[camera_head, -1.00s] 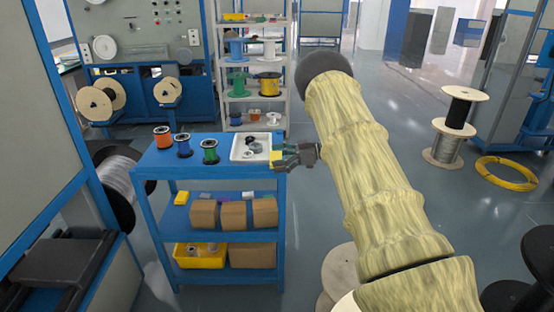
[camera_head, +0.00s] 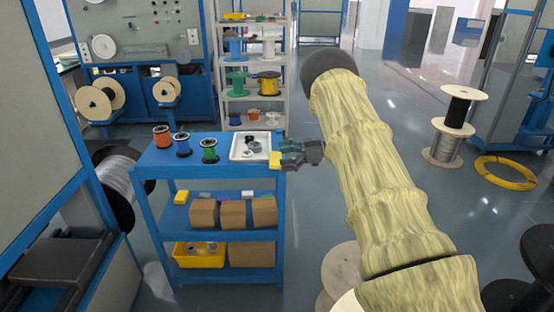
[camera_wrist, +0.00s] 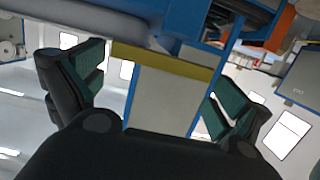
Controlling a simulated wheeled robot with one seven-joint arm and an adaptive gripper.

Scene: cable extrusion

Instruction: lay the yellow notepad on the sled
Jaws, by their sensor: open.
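The yellow notepad (camera_head: 275,159) shows as a small yellow block at the right edge of the blue cart's top, beside the white tray. My gripper (camera_head: 287,155) is just right of it, reaching in from the right. In the wrist view a yellow strip (camera_wrist: 165,60), which looks like the notepad's edge, lies ahead between the spread fingers. My gripper (camera_wrist: 155,95) is open there, with a green-padded finger on each side and a gap between. I cannot tell whether a finger touches the notepad. I cannot make out which thing is the sled.
The blue cart (camera_head: 222,180) carries orange (camera_head: 161,136), blue (camera_head: 182,145) and green (camera_head: 209,151) spools and a white tray (camera_head: 236,157) with small grey parts. Cardboard boxes (camera_head: 233,214) and a yellow bin (camera_head: 199,255) fill lower shelves.

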